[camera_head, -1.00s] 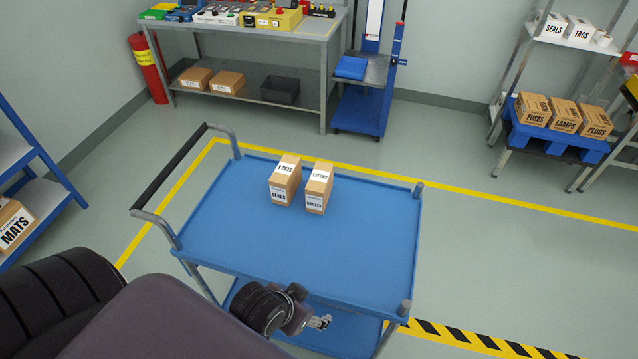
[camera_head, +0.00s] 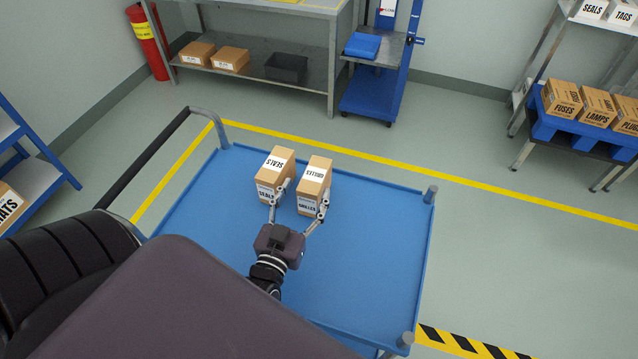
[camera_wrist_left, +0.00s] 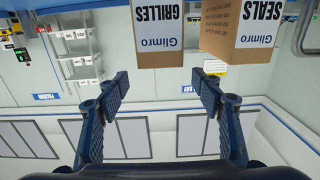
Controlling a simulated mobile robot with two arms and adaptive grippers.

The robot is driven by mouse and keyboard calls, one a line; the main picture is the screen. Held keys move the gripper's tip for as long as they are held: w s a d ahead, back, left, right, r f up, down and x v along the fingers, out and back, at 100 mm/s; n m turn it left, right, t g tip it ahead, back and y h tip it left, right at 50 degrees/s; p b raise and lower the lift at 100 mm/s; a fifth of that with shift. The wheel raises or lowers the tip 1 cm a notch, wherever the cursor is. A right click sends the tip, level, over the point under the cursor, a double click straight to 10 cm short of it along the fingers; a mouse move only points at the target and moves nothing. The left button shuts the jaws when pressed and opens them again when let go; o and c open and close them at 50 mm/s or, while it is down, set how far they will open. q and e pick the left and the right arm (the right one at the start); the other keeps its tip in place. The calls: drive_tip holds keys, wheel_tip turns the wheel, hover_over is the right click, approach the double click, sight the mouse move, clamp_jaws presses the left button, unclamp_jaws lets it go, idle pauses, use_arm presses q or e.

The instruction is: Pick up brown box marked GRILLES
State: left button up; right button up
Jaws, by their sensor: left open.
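The brown GRILLES box (camera_head: 313,187) stands upright on the blue cart top (camera_head: 370,270), the right one of two boxes. In the left wrist view the GRILLES box (camera_wrist_left: 158,35) shows upside down, just beyond the fingertips and between their lines. My left gripper (camera_head: 302,198) is open and empty at the near face of this box, one finger toward the gap between the boxes, the other at its right edge. I cannot tell whether the fingers touch it. The brown SEALS box (camera_head: 274,174) stands close on the left; it also shows in the left wrist view (camera_wrist_left: 240,35). My right gripper is not in view.
The SEALS box leaves only a narrow gap beside the left finger. The cart has a black handle (camera_head: 150,160) at left and corner posts. The cart top is clear to the right. Shelves with boxes (camera_head: 597,105) stand farther off.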

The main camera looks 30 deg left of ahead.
sight(315, 174)
use_arm(q)
drive_tip(key=shift+a+f+b, duration=0.15)
drive_tip(key=shift+f+b, duration=0.65)
drive_tip(key=shift+f, duration=0.15)
drive_tip(key=b+x, duration=0.1)
drive_tip(key=x, duration=0.1)
drive_tip(key=b+x, duration=0.1)
drive_tip(key=x, duration=0.2)
drive_tip(key=f+b+x, duration=0.1)
drive_tip(key=x, duration=0.1)
drive_tip(key=shift+w+b, duration=0.35)
drive_tip(key=shift+r, duration=0.1)
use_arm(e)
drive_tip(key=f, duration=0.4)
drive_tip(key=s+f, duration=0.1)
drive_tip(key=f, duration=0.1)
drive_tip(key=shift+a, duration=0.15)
use_arm(q)
drive_tip(key=c, duration=1.3)
drive_tip(key=shift+c, duration=1.1)
drive_tip(key=shift+r, duration=0.25)
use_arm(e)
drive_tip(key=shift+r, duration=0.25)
